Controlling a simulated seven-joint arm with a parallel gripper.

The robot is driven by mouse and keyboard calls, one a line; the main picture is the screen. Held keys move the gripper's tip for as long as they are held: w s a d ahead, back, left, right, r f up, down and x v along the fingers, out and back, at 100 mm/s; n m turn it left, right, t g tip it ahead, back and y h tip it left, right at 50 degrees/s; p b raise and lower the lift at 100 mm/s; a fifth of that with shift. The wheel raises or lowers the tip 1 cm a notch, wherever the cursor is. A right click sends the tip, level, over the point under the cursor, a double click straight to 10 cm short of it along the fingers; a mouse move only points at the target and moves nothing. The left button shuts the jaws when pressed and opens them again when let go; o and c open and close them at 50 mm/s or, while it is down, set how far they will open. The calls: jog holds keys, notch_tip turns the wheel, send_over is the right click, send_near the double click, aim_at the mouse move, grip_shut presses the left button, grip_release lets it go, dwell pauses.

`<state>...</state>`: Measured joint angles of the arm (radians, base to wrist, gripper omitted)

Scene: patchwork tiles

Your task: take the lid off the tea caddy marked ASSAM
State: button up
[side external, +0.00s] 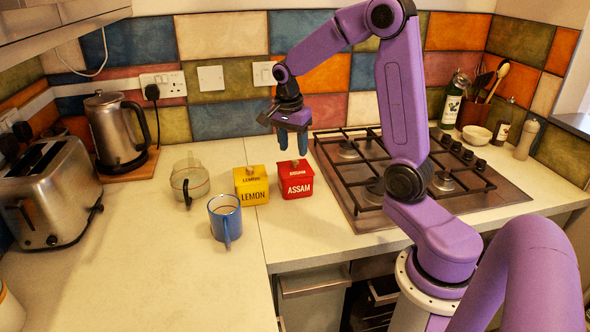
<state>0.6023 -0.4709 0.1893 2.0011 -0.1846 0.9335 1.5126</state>
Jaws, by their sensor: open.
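The red tea caddy marked ASSAM (297,187) stands on the worktop near the left edge of the hob. Its red lid (287,168) is on it, with a small pale knob (295,163) on top. My gripper (292,146) points down just above the knob, with its blue fingers apart. I see nothing held between them, and I cannot tell whether a fingertip touches the knob. A yellow caddy marked LEMON (251,190), also lidded, stands close on the left of the red one.
A blue mug (225,221) and a glass jug (190,182) stand left of the caddies. A kettle (117,132) and toaster (46,195) are further left. The gas hob (345,200) lies to the right. The front left worktop (150,275) is clear.

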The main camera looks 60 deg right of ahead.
aim_at(295, 161)
jog(key=f, duration=0.2)
jog(key=d+f, duration=0.1)
jog(key=f, duration=0.2)
jog(key=shift+w+d, duration=0.1)
jog(key=shift+w, duration=0.05)
jog(key=shift+r, duration=0.1)
grip_shut()
